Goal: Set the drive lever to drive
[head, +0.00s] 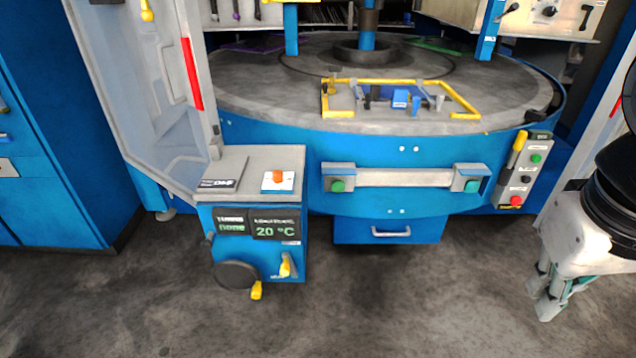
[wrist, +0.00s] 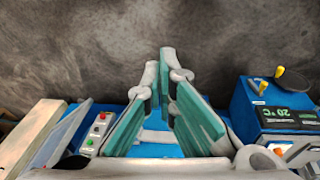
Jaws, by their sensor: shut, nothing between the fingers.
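Several yellow levers are in view, and their labels are too small to read, so I cannot tell for certain which is the drive lever. One yellow lever (head: 519,141) stands tilted at the top left of the grey button panel (head: 524,174) on the right of the round table. Another yellow lever (head: 286,265) is on the front of the blue display box (head: 255,262); the wrist view shows yellow handles (wrist: 263,86) on this box. My gripper (head: 553,300) hangs at the right, below and right of the button panel, apart from both levers. It is shut and empty, its teal-padded fingers (wrist: 168,88) together.
The round table (head: 250,90) carries a yellow frame (head: 400,82) with small parts inside. A horizontal bar (head: 403,177) with green buttons crosses its front, above a blue drawer (head: 390,230). A black handwheel (head: 235,274) juts from the display box. The floor in front is clear.

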